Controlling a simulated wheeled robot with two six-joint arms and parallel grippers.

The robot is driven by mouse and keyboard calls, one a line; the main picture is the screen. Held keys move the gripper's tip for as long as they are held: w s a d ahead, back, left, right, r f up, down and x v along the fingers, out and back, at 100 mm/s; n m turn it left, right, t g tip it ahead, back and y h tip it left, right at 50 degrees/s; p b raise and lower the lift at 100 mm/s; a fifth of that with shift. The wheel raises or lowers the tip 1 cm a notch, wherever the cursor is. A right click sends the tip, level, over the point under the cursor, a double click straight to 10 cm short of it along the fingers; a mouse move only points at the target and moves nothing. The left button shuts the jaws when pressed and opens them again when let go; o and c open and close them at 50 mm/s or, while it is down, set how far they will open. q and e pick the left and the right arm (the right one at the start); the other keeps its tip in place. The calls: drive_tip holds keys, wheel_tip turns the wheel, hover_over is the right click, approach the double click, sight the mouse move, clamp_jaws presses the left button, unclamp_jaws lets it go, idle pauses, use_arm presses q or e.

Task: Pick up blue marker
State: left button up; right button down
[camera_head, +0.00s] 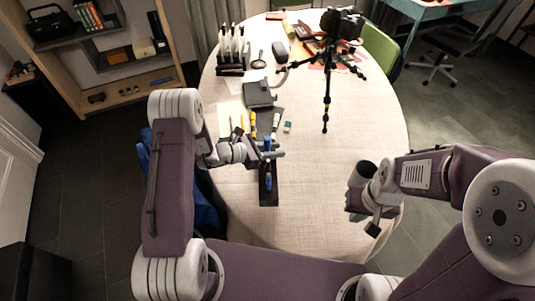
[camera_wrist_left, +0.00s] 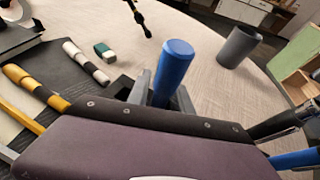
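A thick blue marker (camera_wrist_left: 174,68) stands between the two grey fingers of my left gripper (camera_wrist_left: 163,95), which look closed against its sides. The marker's lower end is hidden in the wrist view. My right gripper (camera_head: 374,212) is at the near right edge of the table, by a grey cup (camera_head: 362,173); its finger opening is unclear.
Another blue pen (camera_wrist_left: 295,160) and a black pen (camera_wrist_left: 283,124) lie close to my left gripper. Yellow and white markers (camera_head: 252,124) and a green eraser (camera_head: 288,127) lie beyond. A tripod (camera_head: 327,90) stands farther back. The table's near middle (camera_head: 320,200) is clear.

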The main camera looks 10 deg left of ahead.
use_arm(q)
clamp_jaws()
wheel_tip(320, 180, up, 10)
drive_tip(key=p, duration=0.1)
